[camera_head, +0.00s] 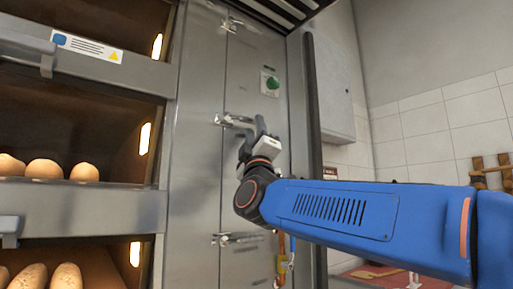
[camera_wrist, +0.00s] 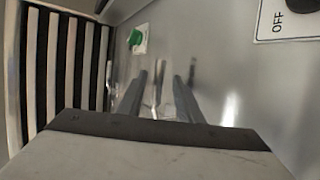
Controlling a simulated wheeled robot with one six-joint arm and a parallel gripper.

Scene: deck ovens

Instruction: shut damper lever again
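Three metal levers sit on the steel side panel beside the ovens: an upper lever (camera_head: 230,23), a middle lever (camera_head: 232,121) and a lower lever (camera_head: 235,239). I cannot tell for sure which is the damper lever. My gripper (camera_head: 252,130) is at the right end of the middle lever, close to the panel. In the wrist view, my gripper's two fingers (camera_wrist: 159,85) stand apart, with a thin bright metal piece between them, probably the middle lever. Gaps show beside it. The fingers and my arm hide part of the lever's right end.
A green round button (camera_head: 271,84) is above my gripper; it also shows in the wrist view (camera_wrist: 135,38). A plate marked OFF (camera_wrist: 287,20) is at the upper right there. Open decks with loaves (camera_head: 44,169) are at the left. A grey wall box (camera_head: 333,88) is at the right.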

